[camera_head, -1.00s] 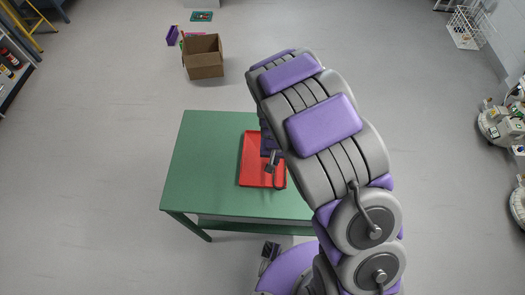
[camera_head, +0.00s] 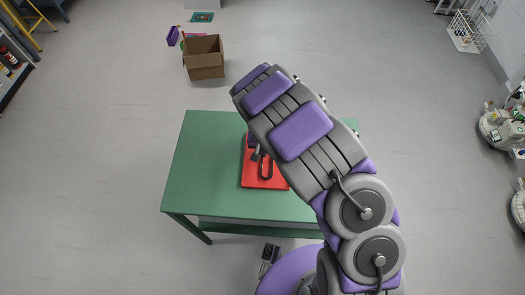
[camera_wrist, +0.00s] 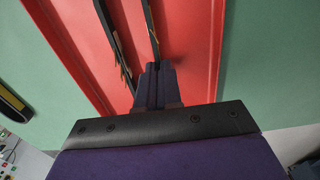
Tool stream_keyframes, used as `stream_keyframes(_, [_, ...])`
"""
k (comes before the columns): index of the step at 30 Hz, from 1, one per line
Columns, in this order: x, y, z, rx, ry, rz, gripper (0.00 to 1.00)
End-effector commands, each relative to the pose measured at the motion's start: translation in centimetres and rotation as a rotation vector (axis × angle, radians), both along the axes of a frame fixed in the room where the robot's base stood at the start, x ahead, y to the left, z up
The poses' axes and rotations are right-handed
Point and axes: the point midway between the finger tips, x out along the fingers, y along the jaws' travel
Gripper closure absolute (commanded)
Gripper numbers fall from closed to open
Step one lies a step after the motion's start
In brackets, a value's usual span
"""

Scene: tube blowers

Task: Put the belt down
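The belt (camera_head: 272,168) is a thin dark loop over the red tray (camera_head: 250,179). In the wrist view, two dark strands of the belt (camera_wrist: 152,30) run across the red tray floor (camera_wrist: 195,45). My gripper (camera_head: 257,156) is low over the tray, partly hidden by my arm. In the wrist view, the fingertips of my gripper (camera_wrist: 158,68) are close together, and the right strand runs into them. It looks shut on the belt. Whether the belt rests on the tray or hangs just above it, I cannot tell. My arm hides the tray's far right part.
The tray lies on a green table (camera_head: 205,150) whose left part is clear. An open cardboard box (camera_head: 204,62) stands on the floor beyond. A white wire rack (camera_head: 468,30) is at the far right. A yellow and black object (camera_wrist: 12,105) shows in the wrist view.

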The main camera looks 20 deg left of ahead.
Motion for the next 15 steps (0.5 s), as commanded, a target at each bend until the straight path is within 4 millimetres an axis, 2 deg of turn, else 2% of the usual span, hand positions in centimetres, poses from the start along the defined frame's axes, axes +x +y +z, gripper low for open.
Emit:
stream_keyframes(2, [-0.09, 0.06, -0.13, 0.000, 0.003, 0.000, 1.00])
stream_keyframes(3, [-0.08, 0.04, -0.15, 0.000, 0.003, 0.000, 0.93])
stream_keyframes(10, [-0.13, -0.14, -0.03, 0.001, 0.002, 0.000, 0.71])
stream_keyframes(15, [-0.13, -0.16, 0.00, 0.001, 0.002, 0.000, 0.70])
